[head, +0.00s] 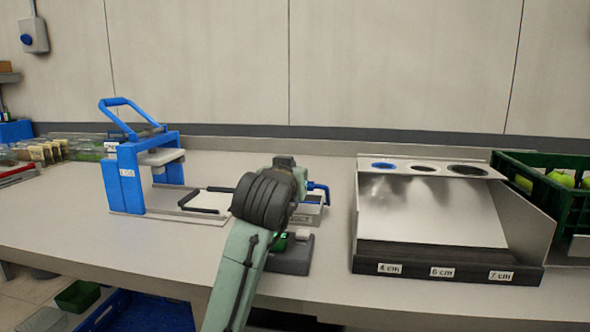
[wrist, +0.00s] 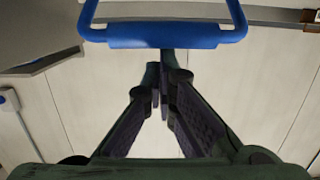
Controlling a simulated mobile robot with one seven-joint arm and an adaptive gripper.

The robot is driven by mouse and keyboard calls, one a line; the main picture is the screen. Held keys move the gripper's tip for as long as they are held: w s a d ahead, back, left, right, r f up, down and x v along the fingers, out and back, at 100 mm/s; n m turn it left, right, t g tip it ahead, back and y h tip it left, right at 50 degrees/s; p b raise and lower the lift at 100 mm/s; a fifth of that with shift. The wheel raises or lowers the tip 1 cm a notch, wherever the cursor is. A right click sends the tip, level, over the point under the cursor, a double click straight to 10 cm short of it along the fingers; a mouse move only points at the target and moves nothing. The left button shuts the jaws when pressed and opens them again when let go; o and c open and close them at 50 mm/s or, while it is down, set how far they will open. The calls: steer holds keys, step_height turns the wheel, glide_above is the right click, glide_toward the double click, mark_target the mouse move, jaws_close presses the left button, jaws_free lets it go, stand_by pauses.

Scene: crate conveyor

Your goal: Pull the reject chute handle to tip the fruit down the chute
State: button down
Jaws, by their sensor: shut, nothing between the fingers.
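A blue handle (head: 319,191) shows just right of my wrist, on a small metal unit (head: 308,213) mostly hidden behind my arm. A blue U-shaped handle bar (wrist: 163,34) spans the top of the wrist view, just beyond my fingertips; it looks like the same handle. My gripper (wrist: 163,75) is shut and empty, its fingers pointing at the bar. I cannot tell whether they touch it. In the head view my gripper is hidden behind my wrist. Whether fruit lies in the small unit cannot be seen.
A blue press (head: 125,175) with a raised lever stands left. A metal sizing tray (head: 430,210) with holes stands right, beside a green crate (head: 552,215) of green fruit. A dark block with a green part (head: 290,255) sits in front of the unit. The counter's front left is clear.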

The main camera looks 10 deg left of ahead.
steer(key=shift+s+f, duration=0.3)
steer(key=shift+f, duration=0.1)
steer(key=shift+s, duration=0.1)
stand_by(0.4)
step_height(320, 180, up, 4)
steer(key=p, duration=0.4)
steer(key=s+f+b, duration=0.1)
steer(key=s+b, duration=0.1)
steer(key=s, duration=0.7)
steer(key=shift+f, duration=0.15)
steer(key=shift+a, duration=0.1)
stand_by(0.4)
